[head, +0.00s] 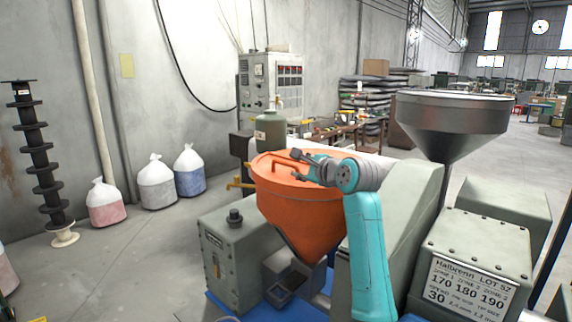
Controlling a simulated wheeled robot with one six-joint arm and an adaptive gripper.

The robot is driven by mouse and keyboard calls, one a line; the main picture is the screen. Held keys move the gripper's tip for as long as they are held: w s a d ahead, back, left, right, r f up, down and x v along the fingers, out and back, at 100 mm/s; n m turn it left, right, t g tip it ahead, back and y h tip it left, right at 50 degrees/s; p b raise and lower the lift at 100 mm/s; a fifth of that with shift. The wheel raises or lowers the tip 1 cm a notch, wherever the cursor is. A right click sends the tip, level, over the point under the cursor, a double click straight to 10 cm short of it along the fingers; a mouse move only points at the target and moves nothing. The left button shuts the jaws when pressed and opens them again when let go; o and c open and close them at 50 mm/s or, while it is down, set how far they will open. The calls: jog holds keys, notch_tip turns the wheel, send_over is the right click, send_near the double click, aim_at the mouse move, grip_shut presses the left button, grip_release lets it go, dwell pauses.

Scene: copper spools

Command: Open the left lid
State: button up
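The left lid (268,159) is an orange disc lying flat on the orange hopper (295,212), with no gap visible at its rim. An orange bar handle (283,167) stands on the lid. My gripper (297,164) is at the end of my teal arm, over the right part of the lid, close to the handle. Its fingers are small and dark here, so I cannot tell whether they touch the handle or how far apart they are. My wrist hides the right part of the lid.
A grey metal funnel (450,122) stands at the right behind a grey box with a label (468,284). A green tank (270,132) stands just behind the hopper. A grey control box (228,262) is at its lower left. Floor at the left is partly clear.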

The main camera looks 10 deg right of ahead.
aim_at(289, 165)
jog(key=x, duration=0.9)
jog(key=shift+w+a, duration=0.1)
jog(key=shift+w, duration=0.1)
jog(key=shift+f, duration=0.1)
grip_shut()
